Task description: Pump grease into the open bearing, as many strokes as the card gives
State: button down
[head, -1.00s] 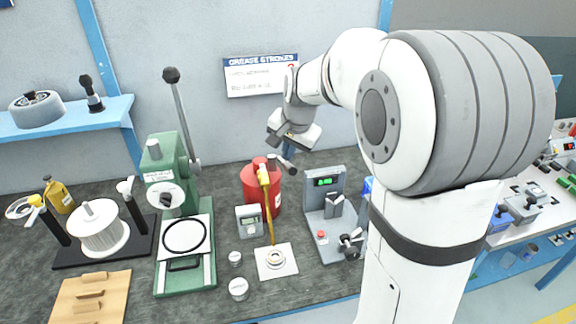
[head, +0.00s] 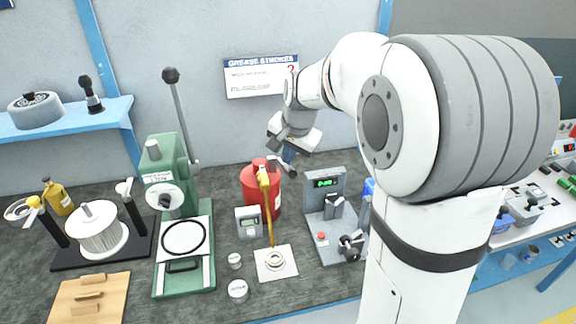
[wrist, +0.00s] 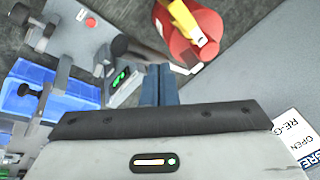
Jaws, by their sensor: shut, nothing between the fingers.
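The red grease pump (head: 256,196) stands mid-bench with a yellow spout (head: 266,205) reaching down towards the open bearing (head: 275,261) on a white plate. Its dark lever (head: 285,166) sticks out at the top; it also shows in the wrist view (wrist: 140,50). My gripper (head: 288,155) is over the pump's top right, close to the lever. In the wrist view my blue fingers (wrist: 157,83) are together and empty, with their tips by the lever; whether they touch it I cannot tell. The grease strokes card (head: 261,78) hangs on the wall; it bears a red mark, and its small text is unreadable.
A grey tester (head: 325,205) with a green display stands right of the pump. A small meter (head: 249,222) and small tins (head: 238,290) sit left of the plate. A green press (head: 183,240) with a tall lever stands further left. My arm hides the bench at right.

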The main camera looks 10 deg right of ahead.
jog(key=shift+s+f+b, duration=0.45)
jog(key=shift+f+b, duration=0.35)
jog(key=shift+f, duration=0.1)
jog(key=shift+s+f+b, duration=0.4)
jog(key=shift+f+b, duration=0.4)
jog(key=shift+f, duration=0.15)
jog(key=shift+s+f+b, duration=0.45)
jog(key=shift+f+b, duration=0.35)
jog(key=shift+f, duration=0.1)
dwell(2.3)
dwell(0.5)
jog(key=shift+w+r+p, duration=0.55)
jog(key=shift+r+p, duration=0.45)
jog(key=shift+r, duration=0.15)
jog(key=shift+w+r+p, duration=0.6)
jog(key=shift+r+p, duration=0.4)
jog(key=shift+r, duration=0.2)
jog(key=shift+w+r+p, duration=0.55)
jog(key=shift+r+p, duration=0.45)
jog(key=shift+r, duration=0.15)
jog(key=shift+w+r+p, duration=0.35)
jog(key=shift+r+p, duration=0.3)
jog(key=shift+r, duration=0.1)
jog(key=shift+w+r+p, duration=0.35)
jog(key=shift+r+p, duration=0.3)
jog(key=shift+r, duration=0.1)
jog(key=shift+w+r+p, duration=0.35)
jog(key=shift+r+p, duration=0.3)
jog(key=shift+r, duration=0.1)
